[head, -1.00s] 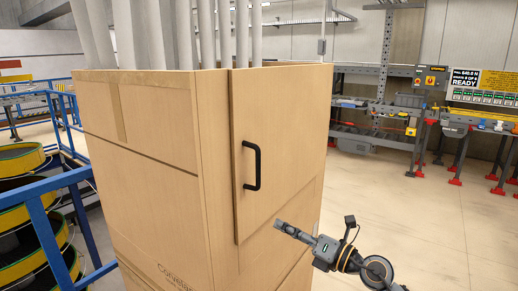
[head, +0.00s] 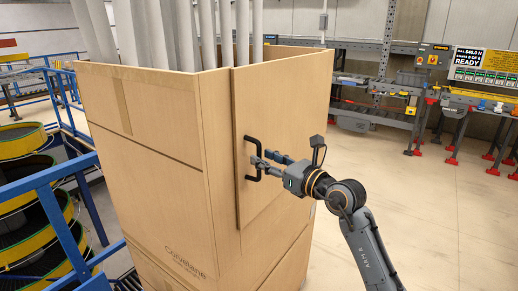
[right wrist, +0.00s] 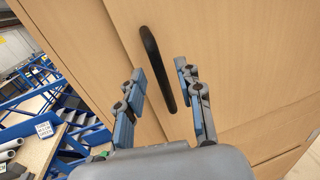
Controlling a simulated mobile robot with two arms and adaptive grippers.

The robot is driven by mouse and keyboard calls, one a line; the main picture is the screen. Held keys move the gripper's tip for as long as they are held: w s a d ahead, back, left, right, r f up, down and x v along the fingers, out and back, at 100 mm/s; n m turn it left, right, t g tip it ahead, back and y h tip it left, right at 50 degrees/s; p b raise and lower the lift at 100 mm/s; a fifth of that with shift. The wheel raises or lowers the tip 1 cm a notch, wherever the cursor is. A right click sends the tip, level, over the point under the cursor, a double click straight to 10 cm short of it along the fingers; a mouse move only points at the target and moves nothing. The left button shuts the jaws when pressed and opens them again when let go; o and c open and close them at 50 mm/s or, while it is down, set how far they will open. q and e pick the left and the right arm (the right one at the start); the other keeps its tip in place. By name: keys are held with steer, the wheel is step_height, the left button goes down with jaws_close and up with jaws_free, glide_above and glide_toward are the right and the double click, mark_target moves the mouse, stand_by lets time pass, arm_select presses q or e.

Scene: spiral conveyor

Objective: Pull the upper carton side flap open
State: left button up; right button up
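The large tan carton (head: 150,140) stands upright, open at the top. Its upper side flap (head: 285,105) is a flat panel on the right face and lies flush against the carton. A black bar handle (head: 249,143) is fixed near the flap's left edge; it also shows in the right wrist view (right wrist: 152,55). My right gripper (head: 262,163) is at the handle's height. In the right wrist view the gripper (right wrist: 160,82) is open, with its fingers on either side of the handle's lower part and gaps visible between. My left gripper is not in view.
Grey tubes (head: 170,35) stick up out of the carton. Blue railing (head: 55,180) and a yellow-and-black spiral conveyor (head: 25,205) stand at the left. Workbenches (head: 385,110) line the back wall. The floor (head: 440,215) to the right of the carton is clear.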

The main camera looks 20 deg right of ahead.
steer(key=shift+x, duration=1.5)
steer(key=shift+s, duration=0.1)
steer(key=shift+c, duration=0.4)
jaws_close()
steer(key=shift+d, duration=0.1)
